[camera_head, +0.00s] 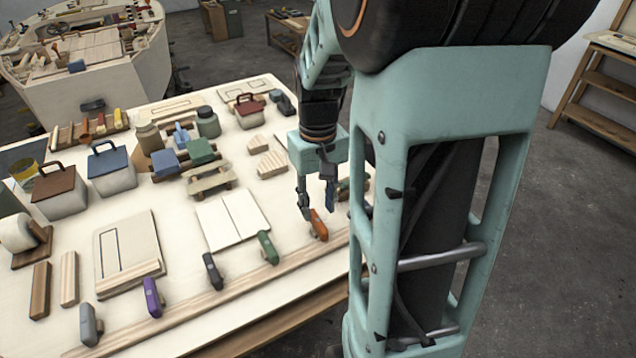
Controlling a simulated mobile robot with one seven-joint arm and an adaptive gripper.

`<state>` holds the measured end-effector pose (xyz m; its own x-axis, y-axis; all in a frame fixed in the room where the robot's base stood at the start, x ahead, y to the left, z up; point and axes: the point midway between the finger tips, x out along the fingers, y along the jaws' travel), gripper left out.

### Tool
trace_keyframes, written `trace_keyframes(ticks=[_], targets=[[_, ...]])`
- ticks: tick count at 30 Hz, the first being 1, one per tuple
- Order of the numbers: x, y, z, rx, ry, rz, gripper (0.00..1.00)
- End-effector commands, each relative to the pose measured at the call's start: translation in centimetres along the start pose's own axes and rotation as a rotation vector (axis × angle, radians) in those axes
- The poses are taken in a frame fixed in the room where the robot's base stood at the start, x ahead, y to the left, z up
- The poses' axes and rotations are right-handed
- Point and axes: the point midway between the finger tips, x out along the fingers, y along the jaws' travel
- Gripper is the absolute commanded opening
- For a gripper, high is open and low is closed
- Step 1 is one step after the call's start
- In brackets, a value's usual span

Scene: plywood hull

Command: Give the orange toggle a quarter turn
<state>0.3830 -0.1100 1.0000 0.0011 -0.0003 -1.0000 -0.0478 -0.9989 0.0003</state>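The orange toggle (319,225) stands on a wooden strip (255,276) along the table's front edge, at the right end of a row of toggles. My gripper (317,207) points down just above and behind it. Its two fingers are spread apart, one to the left and one to the right, with a gap between them. I see nothing held in the gap. The fingertips are close to the top of the orange toggle; I cannot tell whether they touch it.
Green (267,247), black (212,271), purple (152,297) and grey (89,325) toggles stand along the same strip to the left. A white open book or panel (232,218) lies behind. My arm hides the table's right end.

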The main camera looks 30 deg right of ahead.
Motion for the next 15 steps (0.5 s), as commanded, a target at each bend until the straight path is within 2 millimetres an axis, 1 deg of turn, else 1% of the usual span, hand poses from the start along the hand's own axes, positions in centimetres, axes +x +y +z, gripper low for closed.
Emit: trace_keyframes(ticks=[1, 3, 7, 12, 15], targets=[[-1.3, 0.0, -0.1, -0.001, 0.006, 0.002, 0.3], [-2.8, 0.0, -0.1, -0.001, 0.006, 0.002, 0.3], [-5.2, 0.0, -0.1, -0.001, 0.004, 0.001, 0.3], [-7.1, 0.0, -0.1, -0.001, 0.002, 0.001, 0.3], [-7.6, 0.0, 0.0, 0.0, 0.001, 0.0, 0.3]])
